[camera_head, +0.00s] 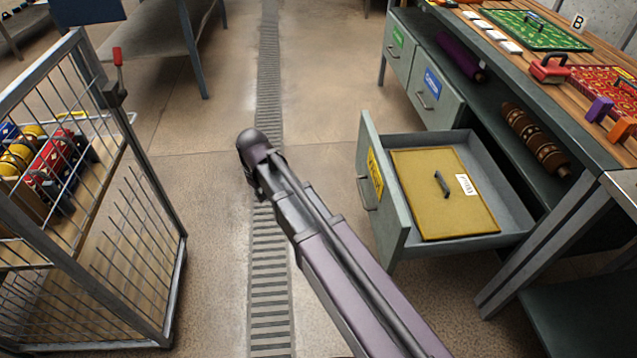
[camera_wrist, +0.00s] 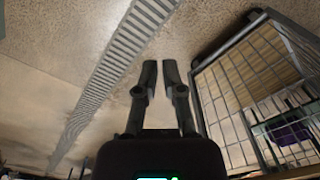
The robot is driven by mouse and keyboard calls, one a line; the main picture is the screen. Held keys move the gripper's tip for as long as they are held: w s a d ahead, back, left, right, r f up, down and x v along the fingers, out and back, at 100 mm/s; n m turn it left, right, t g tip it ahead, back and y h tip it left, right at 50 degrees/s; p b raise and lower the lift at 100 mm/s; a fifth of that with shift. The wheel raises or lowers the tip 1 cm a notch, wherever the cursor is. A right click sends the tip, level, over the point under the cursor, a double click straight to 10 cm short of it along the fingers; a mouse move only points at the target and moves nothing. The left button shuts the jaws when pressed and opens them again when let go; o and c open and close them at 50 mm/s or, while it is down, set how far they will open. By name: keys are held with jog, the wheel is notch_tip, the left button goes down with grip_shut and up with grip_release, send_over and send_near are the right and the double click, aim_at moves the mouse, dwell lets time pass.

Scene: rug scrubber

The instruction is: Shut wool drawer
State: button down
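The open drawer (camera_head: 517,240) with a yellow label (camera_head: 375,173) is pulled well out from under the workbench on the right in the head view. The label's words are too small to read. It has a bar handle (camera_head: 364,193) on its front and holds a mustard-coloured panel (camera_head: 420,215) with a dark handle and a white tag. My arm reaches up to the left of the drawer, apart from it. My gripper (camera_wrist: 160,68) points at the floor in the wrist view. Its two fingers stand a little apart with nothing between them.
Two shut drawers, green-labelled (camera_head: 397,40) and blue-labelled (camera_head: 436,88), sit further back. A wire cage cart (camera_head: 172,215) stands at the left; it also shows in the wrist view (camera_wrist: 222,110). The floor with a drain grate (camera_head: 268,80) is clear between. Rolled rugs lie under the workbench (camera_head: 490,60).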

jog(key=s+d+m, duration=0.2)
jog(key=d+m, duration=0.3)
jog(key=d, duration=1.2)
jog(key=s+d+m, duration=0.3)
jog(key=d+m, duration=0.1)
jog(key=d, duration=1.3)
jog(key=shift+s+m, duration=0.35)
jog(key=shift+m, duration=0.05)
